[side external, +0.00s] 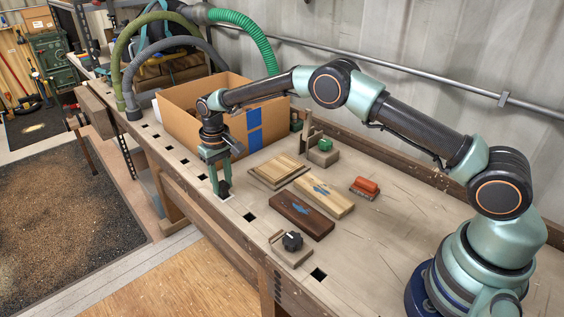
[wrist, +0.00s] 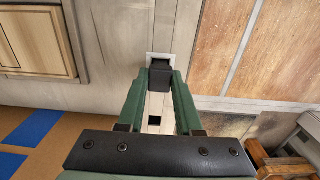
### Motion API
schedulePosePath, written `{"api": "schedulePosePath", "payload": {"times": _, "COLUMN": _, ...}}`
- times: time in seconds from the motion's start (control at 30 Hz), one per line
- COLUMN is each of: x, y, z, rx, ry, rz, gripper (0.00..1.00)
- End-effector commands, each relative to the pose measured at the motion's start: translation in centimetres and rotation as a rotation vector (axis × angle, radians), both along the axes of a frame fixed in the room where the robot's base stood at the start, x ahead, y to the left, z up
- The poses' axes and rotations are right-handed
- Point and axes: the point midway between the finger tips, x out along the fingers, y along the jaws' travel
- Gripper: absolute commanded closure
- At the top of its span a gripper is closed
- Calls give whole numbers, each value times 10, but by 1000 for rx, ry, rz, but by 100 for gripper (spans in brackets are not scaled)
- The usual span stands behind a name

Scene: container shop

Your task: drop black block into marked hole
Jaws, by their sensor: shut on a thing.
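My gripper (side external: 221,181) is shut on a small black block (side external: 225,189) low over the front edge of the workbench. In the wrist view the green fingers (wrist: 160,82) grip the block (wrist: 158,75) from both sides. A pale square border (wrist: 149,57) of the marked hole shows just beyond and around the block's far end. The block and fingers hide much of the hole. In the side view only a bit of pale border (side external: 227,200) shows below the block. I cannot tell whether the block's lower end is in the hole.
Several unmarked square holes run along the bench's front edge, one nearby (side external: 249,216). A cardboard box (side external: 190,125) with blue tape stands behind my gripper.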

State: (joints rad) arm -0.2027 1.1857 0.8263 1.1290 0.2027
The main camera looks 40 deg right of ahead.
Motion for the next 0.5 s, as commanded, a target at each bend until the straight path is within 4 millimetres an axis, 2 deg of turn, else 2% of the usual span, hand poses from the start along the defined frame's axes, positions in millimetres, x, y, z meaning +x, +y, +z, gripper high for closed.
{"api": "schedulePosePath", "payload": {"times": 0.5, "x": 0, "y": 0, "z": -7, "rx": 0, "ry": 0, "rz": 0, "gripper": 100}}
